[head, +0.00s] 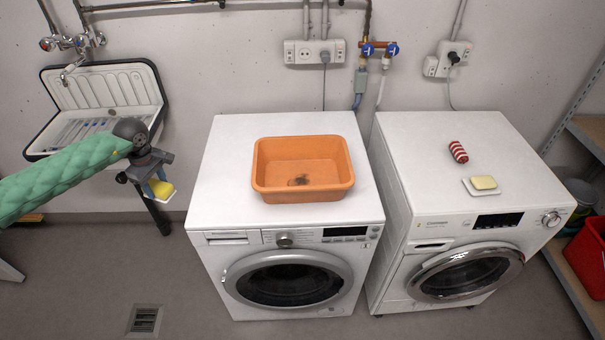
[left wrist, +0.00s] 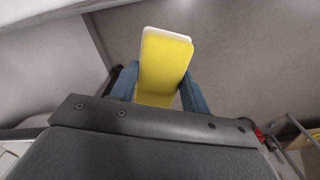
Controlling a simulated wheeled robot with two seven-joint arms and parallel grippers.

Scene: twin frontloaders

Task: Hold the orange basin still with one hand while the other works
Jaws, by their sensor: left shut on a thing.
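The orange basin (head: 330,195) sits upright on top of the left washing machine, with a dark patch on its inner floor. My left gripper (head: 158,184) is left of that machine, apart from the basin. It is shut on a yellow and white sponge (head: 162,190), held in the air in front of the wall sink. The left wrist view shows the sponge (left wrist: 165,65) between the two blue fingers. My right gripper is in neither view.
The left machine (head: 230,150) has bare top around the basin. The right machine (head: 410,140) carries a red-and-white striped roll (head: 458,151) and a yellow soap bar (head: 484,182) on a white dish. A wall sink (head: 105,90) is at left, shelving (head: 590,135) with a red bin (head: 588,250) at right.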

